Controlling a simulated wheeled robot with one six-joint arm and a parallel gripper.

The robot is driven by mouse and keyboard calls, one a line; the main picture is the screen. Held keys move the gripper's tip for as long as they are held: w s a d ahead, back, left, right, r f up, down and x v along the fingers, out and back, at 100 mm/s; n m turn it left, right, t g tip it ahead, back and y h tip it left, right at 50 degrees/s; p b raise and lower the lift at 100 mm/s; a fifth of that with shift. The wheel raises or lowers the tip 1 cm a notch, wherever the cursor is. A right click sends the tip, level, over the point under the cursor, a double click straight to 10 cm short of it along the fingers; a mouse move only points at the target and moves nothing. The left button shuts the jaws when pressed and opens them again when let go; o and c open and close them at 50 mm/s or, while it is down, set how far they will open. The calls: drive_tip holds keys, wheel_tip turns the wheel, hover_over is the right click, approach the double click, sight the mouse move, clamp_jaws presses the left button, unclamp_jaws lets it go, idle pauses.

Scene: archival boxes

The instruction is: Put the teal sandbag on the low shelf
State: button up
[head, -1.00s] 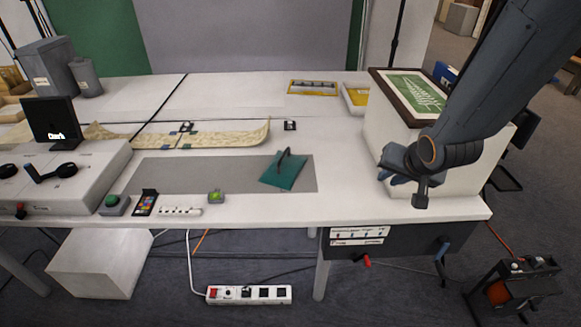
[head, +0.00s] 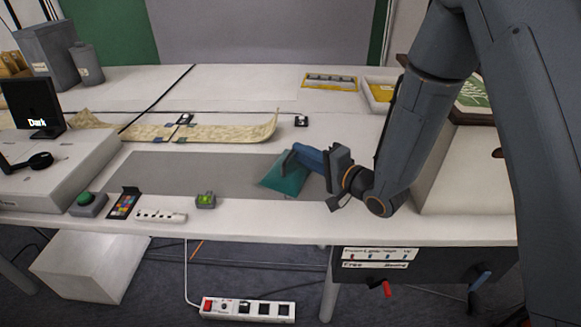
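The teal sandbag (head: 284,178) lies on the grey mat (head: 190,176) on the white table. Its dark handle, seen earlier, is hidden behind my gripper now. My gripper (head: 300,160) is at the right side of the sandbag, its blue fingers pointing left and overlapping the bag's top. I cannot tell whether the fingers are open or shut, or whether they touch the handle. I cannot make out a low shelf in this view.
A big white box with a framed green picture (head: 474,92) stands at the right. A curled parchment (head: 230,131) lies behind the mat. A green-lit device (head: 205,200) and white strip (head: 160,216) lie in front. A white box (head: 90,265) stands below the table.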

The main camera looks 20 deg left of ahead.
sight(285, 156)
drive_tip(key=p+x, duration=0.1)
drive_tip(key=x, duration=0.6)
drive_tip(key=shift+s+a+r, duration=0.1)
drive_tip(key=shift+a, duration=0.15)
clamp_jaws()
idle(1.2)
